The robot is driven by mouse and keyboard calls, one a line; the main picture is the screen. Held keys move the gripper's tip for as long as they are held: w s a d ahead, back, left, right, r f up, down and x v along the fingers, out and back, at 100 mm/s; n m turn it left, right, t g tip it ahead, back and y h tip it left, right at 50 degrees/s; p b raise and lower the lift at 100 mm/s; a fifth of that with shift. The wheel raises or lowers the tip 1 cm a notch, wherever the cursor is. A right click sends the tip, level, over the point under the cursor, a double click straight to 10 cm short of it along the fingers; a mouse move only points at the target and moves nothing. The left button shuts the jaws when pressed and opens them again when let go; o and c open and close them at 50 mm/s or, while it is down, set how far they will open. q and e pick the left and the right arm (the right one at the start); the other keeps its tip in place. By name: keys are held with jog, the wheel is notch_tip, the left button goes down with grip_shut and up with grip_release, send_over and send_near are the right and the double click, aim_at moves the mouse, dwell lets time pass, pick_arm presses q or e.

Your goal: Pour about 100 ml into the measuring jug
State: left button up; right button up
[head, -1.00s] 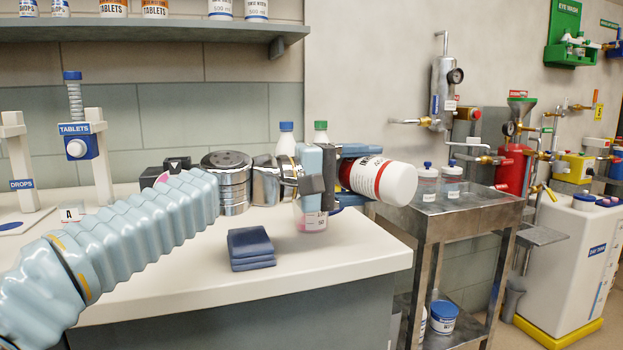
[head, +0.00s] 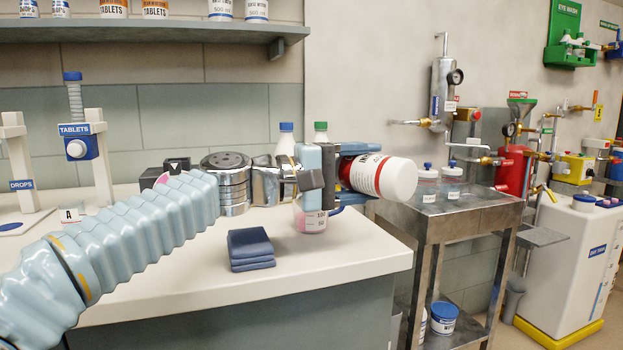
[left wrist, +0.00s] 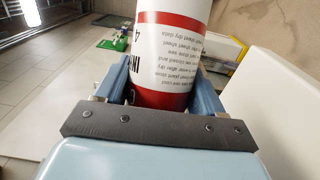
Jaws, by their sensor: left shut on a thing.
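My left gripper (head: 345,175) is shut on a white bottle (head: 399,180) with a red-banded label. The bottle lies about level, its rounded white end pointing right and slightly down; its other end is hidden behind the gripper. The bottle also shows between the fingers in the left wrist view (left wrist: 165,60). The measuring jug (head: 311,220), clear with red marks near 50 and 100, stands on the white counter below and behind the gripper. Pinkish content shows low in it; its upper part is hidden. My right gripper is not in view.
A folded dark blue cloth (head: 250,249) lies on the counter (head: 190,275) in front of the jug. Two capped bottles, blue (head: 286,137) and green (head: 321,136), stand behind. A metal trolley (head: 455,215) with two jars stands right. The counter's front right is clear.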

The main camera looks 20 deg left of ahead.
pick_arm(q)
jog(key=shift+r, duration=0.1)
dwell(0.3)
jog(key=r+m+p, duration=0.1)
jog(key=m+p, duration=0.1)
jog(key=p, duration=0.1)
jog(key=shift+d+y, duration=0.1)
jog(key=shift+y, duration=0.3)
jog(key=f+b, duration=0.1)
jog(key=f+m, duration=0.1)
jog(key=f+m+b, duration=0.1)
jog(key=f, duration=0.1)
jog(key=shift+s+d+g+y+b, duration=0.2)
jog(key=shift+s+g+y+b, duration=0.1)
jog(key=shift+y+b, duration=0.1)
jog(key=shift+w+f+m, duration=0.2)
jog(key=shift+f+m, duration=0.05)
jog(key=shift+m, duration=0.05)
jog(key=shift+a+f+m+y, duration=0.25)
jog(key=shift+m+y, duration=0.15)
